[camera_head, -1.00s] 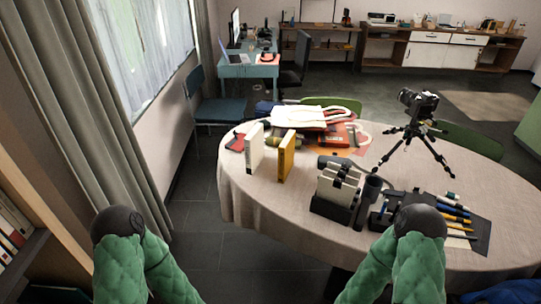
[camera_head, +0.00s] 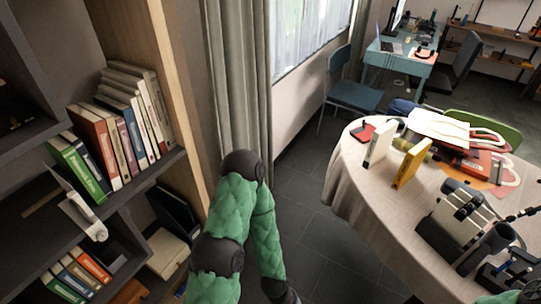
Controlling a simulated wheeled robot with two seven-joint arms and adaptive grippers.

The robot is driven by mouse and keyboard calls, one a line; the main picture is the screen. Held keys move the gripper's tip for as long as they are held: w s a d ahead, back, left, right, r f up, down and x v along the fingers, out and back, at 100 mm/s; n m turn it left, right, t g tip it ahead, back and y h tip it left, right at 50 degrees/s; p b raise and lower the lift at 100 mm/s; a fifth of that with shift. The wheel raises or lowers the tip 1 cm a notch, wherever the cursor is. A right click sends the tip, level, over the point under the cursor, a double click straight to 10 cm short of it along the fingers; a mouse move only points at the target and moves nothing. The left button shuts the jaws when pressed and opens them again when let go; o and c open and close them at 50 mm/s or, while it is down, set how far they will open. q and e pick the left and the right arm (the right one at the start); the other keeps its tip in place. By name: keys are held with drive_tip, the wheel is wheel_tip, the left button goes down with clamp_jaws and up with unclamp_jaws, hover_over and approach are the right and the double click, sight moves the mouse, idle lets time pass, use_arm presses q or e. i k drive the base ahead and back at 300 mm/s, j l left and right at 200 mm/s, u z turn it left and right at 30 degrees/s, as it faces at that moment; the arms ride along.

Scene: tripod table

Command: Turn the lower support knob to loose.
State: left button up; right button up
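The lower support knob is not in view. My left arm hangs at the centre with its green sleeve, and its gripper is below the picture. A small piece of my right arm's green sleeve shows at the bottom right.
A bookshelf (camera_head: 170,120) with several books fills the left side, close to my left arm. A blue chair (camera_head: 352,95) and desk (camera_head: 405,60) stand behind. Grey floor lies open between shelf and table.

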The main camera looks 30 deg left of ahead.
sight(103, 236)
drive_tip(key=u, duration=2.7)
